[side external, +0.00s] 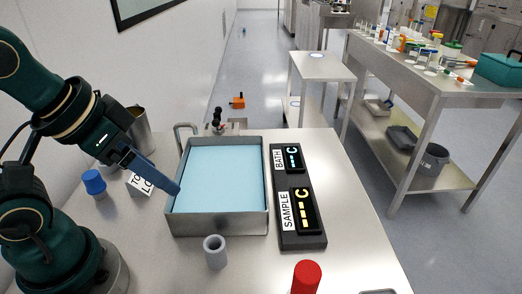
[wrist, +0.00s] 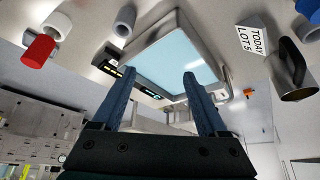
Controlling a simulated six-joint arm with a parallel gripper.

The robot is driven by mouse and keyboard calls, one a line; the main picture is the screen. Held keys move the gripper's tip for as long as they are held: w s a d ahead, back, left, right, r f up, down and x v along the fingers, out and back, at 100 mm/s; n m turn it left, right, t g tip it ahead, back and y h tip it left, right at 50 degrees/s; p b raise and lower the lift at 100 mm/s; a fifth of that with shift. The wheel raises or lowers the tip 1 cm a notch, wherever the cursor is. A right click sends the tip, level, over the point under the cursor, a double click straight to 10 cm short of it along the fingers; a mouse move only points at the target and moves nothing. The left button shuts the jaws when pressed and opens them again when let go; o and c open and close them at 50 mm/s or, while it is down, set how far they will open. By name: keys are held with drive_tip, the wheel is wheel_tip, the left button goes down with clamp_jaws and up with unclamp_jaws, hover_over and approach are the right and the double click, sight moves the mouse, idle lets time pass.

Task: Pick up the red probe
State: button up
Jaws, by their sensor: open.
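The red probe (side external: 305,279) is a red cylinder at the bottom edge of the side view, at the table's near side; its lower part is cut off. In the wrist view a red cylinder (wrist: 38,49) with a pale section beside it shows at the upper left, away from my fingers. My gripper (side external: 174,189) is at the left wall of the water bath (side external: 215,222), its blue fingers pointing down and right. In the wrist view my gripper (wrist: 163,80) has its two fingers spread apart with nothing between them. The probe is well to the right of my gripper in the side view.
A grey tube (side external: 215,258) stands in front of the bath. A black display panel (side external: 302,242) marked BATH and SAMPLE lies right of it. A blue-capped item (side external: 94,181), a lot card (side external: 140,184) and a metal jug (side external: 138,130) are at left. The table's right side is mostly clear.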

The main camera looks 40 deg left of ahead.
sight(308, 272)
drive_tip(key=w+d+r+g+h, duration=0.1)
drive_tip(key=w+d+r+g, duration=0.2)
drive_tip(key=w+d, duration=0.65)
drive_tip(key=s+d+f, duration=0.1)
drive_tip(key=d+f, duration=0.1)
drive_tip(key=d, duration=0.2)
drive_tip(key=s+d+f+g, duration=0.1)
drive_tip(key=d+f, duration=0.2)
drive_tip(key=d, duration=0.2)
drive_tip(key=s+d+f+g, duration=0.1)
drive_tip(key=d+f, duration=0.1)
drive_tip(key=d, duration=0.2)
drive_tip(key=shift+d+f+y, duration=0.2)
drive_tip(key=shift+d+y, duration=0.2)
drive_tip(key=shift+s+f+g, duration=0.25)
drive_tip(key=shift+g, duration=0.05)
drive_tip(key=shift+f, duration=2.45)
